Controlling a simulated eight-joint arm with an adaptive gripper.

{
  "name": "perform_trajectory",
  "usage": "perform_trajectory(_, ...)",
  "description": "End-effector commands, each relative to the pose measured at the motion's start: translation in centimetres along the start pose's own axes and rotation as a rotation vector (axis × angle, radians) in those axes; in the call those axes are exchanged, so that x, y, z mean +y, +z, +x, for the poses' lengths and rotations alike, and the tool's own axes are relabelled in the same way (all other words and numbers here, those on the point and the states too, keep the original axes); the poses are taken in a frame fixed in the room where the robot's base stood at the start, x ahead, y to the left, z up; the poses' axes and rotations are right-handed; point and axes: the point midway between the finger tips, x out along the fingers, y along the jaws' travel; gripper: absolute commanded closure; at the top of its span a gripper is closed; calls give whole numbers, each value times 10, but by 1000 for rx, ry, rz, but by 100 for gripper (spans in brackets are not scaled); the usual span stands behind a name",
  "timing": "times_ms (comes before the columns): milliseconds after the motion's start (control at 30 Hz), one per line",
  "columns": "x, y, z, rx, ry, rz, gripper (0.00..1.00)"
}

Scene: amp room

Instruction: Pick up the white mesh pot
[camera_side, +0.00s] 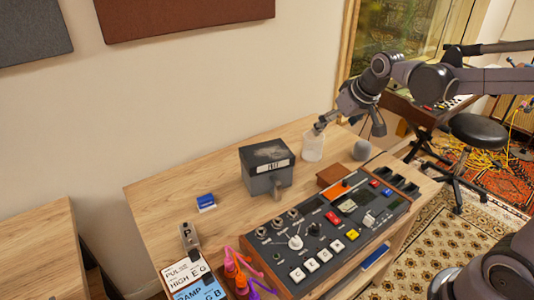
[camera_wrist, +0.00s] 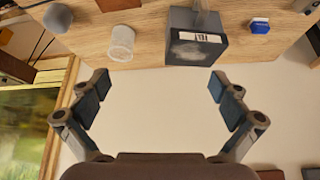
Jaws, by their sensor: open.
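The white mesh pot (camera_side: 313,147) stands upright on the wooden desk, right of a dark grey box, in the side view. It also shows in the wrist view (camera_wrist: 121,43), at the upper left, ahead of the fingers. My gripper (camera_side: 347,126) is above and close to the pot in the side view, with one finger overlapping the pot's upper right edge in the picture; I cannot tell whether it touches. In the wrist view my gripper (camera_wrist: 150,83) is open with its fingers wide apart and nothing between them.
A control panel (camera_side: 325,225) fills the desk's front. A blue-and-white block (camera_side: 205,202) lies farther left. The wall (camera_side: 200,100) is close behind.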

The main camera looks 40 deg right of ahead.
Motion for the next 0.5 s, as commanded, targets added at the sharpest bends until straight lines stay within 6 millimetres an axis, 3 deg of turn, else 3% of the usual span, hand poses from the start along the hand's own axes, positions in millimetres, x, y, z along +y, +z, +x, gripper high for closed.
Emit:
perform_trajectory(200,24,-47,47,-35,30,53,1)
perform_trajectory(500,65,-88,126,-80,68,125,1)
